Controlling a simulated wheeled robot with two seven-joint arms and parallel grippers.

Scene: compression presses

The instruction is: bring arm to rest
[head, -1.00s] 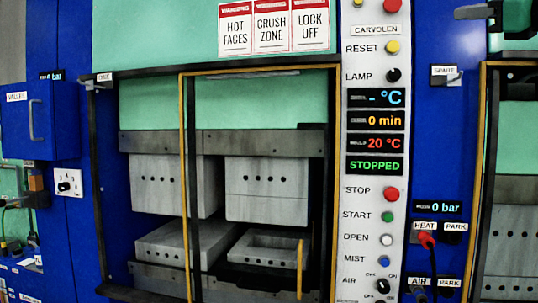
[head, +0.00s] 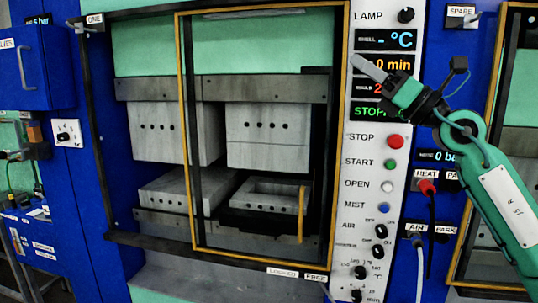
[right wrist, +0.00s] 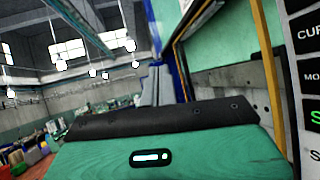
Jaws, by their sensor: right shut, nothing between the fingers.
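My right arm (head: 512,205), green with a white label plate, comes in from the right edge of the head view. Its gripper (head: 356,60) is shut and empty. It points up and left across the white control panel (head: 350,190), covering parts of the temperature, minute and red readouts and the end of the green status display. I cannot tell whether it touches the panel. My left gripper is not in view.
The press behind a yellow-edged guard frame (head: 182,120) has its grey upper block (head: 267,137) apart from the lower mould (head: 262,205). A red plug (head: 427,187) with a cable sits right of the panel. A blue valve box (head: 30,70) is at left. The right wrist view shows hanging lamps (right wrist: 130,45).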

